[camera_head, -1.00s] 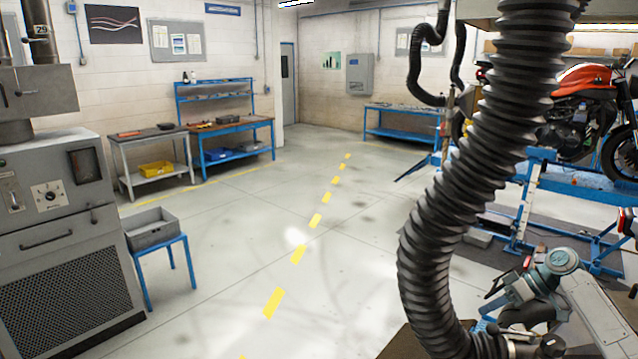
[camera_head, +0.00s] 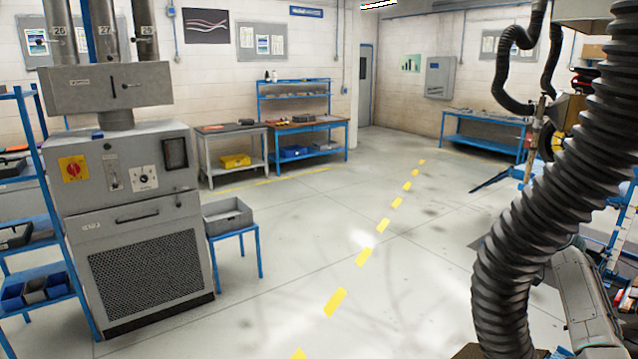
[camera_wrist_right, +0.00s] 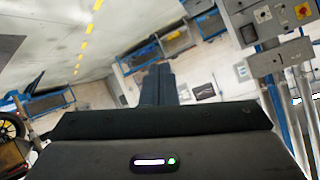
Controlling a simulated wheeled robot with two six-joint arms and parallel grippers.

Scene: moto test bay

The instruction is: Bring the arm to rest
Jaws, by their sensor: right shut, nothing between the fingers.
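My right gripper (camera_wrist_right: 158,72) shows in the right wrist view as two dark fingers held together, with nothing between them. It points out over the room, clear of any surface. In the head view a grey link of my arm (camera_head: 588,300) shows at the lower right, partly hidden behind a thick black ribbed hose (camera_head: 545,215). The gripper at its end cannot be made out there. My left gripper is in neither view.
A grey machine cabinet (camera_head: 148,240) stands at the left, beside a blue shelf rack (camera_head: 35,235). A grey bin (camera_head: 227,215) sits on a blue stand (camera_head: 235,240). Workbenches (camera_head: 308,126) line the back wall. The floor (camera_head: 300,240) in the middle is clear.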

